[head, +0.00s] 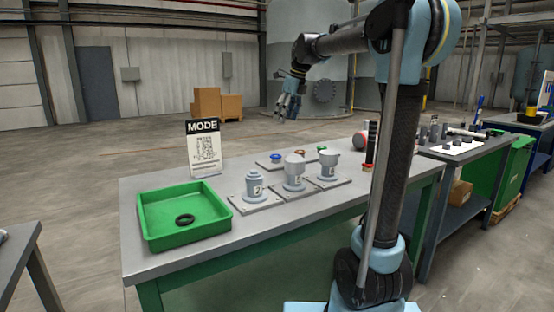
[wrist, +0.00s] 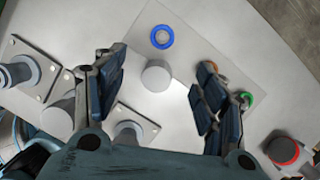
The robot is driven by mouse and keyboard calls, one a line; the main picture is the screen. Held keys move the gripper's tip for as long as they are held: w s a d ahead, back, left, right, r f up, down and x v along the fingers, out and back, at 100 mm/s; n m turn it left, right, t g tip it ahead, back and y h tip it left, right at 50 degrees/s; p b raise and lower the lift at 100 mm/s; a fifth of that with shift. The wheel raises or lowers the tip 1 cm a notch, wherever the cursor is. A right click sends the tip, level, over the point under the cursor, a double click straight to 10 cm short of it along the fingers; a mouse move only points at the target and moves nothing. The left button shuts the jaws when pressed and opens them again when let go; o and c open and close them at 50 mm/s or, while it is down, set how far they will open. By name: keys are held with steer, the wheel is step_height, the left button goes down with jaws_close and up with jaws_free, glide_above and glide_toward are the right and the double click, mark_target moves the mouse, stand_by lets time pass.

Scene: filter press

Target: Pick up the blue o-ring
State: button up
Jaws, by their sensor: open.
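The blue o-ring (wrist: 161,47) lies on a light plate (wrist: 190,42) near the top of the wrist view, beyond my fingertips. In the head view the blue o-ring (head: 276,156) is on the flat plate behind the numbered grey fittings. My gripper (wrist: 160,64) is open and empty, its two dark fingers spread wide on either side of a grey round post (wrist: 156,77). In the head view my gripper (head: 287,112) hangs high above the far side of the table, apart from the ring.
A brown ring (head: 299,152) and a green ring (head: 322,148) share the plate. Three grey fittings (head: 294,172) stand in front. A green tray (head: 160,240) holds a black ring (head: 185,219), with a MODE sign (head: 203,150) behind it.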

glide_toward(276, 155)
steer(key=f, duration=0.2)
steer(key=shift+x, duration=2.85)
steer(key=shift+s+a+r, duration=0.1)
steer(key=shift+s+a, duration=0.05)
steer(key=shift+c, duration=0.2)
steer(key=c, duration=0.8)
